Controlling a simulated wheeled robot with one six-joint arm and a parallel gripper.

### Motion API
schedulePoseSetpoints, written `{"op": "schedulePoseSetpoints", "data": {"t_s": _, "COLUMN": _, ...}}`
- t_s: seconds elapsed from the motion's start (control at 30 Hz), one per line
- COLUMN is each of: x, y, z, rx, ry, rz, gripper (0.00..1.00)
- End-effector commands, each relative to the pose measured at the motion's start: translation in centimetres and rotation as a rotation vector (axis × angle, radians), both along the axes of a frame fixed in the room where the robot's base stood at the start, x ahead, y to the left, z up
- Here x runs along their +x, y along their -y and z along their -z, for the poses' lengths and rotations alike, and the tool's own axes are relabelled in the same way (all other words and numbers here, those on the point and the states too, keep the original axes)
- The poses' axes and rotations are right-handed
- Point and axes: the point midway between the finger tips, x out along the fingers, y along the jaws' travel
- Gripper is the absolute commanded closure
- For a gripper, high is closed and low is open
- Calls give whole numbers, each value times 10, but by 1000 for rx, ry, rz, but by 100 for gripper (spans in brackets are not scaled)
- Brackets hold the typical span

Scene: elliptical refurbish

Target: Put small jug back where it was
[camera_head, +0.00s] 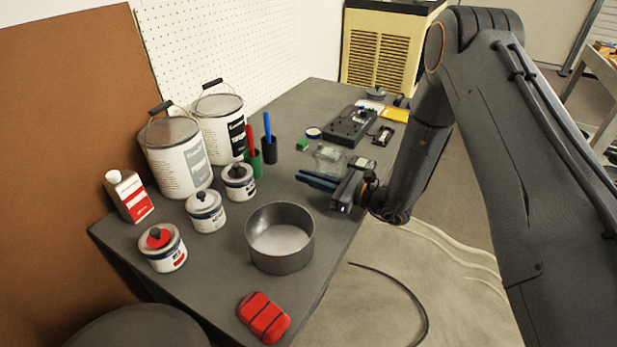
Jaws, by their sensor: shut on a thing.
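The small jug (328,155) looks like a clear, see-through vessel near the right edge of the grey table, in the middle of the picture. My gripper (317,180) reaches in from the right, with its dark fingers pointing left, low over the table. The fingers are shut on the jug, which shows just behind them. The gripper hides its near lower part. I cannot tell whether the jug touches the table top.
A grey round pan (280,238) and a red case (263,317) are nearer on the table (215,268). Paint cans (177,157), small tins (205,212) and pen cups (270,150) stand left. A black device (350,127) is behind.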

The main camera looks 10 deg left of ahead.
Motion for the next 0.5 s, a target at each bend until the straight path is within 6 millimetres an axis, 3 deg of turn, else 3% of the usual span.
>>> {"op": "schedulePoseSetpoints", "data": {"t_s": 0.07, "x": 0, "y": 0, "z": 2, "rx": 0, "ry": 0, "rz": 0, "gripper": 100}}
{"op": "schedulePoseSetpoints", "data": {"t_s": 0.2, "x": 0, "y": 0, "z": 3, "rx": 0, "ry": 0, "rz": 0, "gripper": 74}}
{"op": "schedulePoseSetpoints", "data": {"t_s": 0.5, "x": 0, "y": 0, "z": 2, "rx": 0, "ry": 0, "rz": 0, "gripper": 74}}
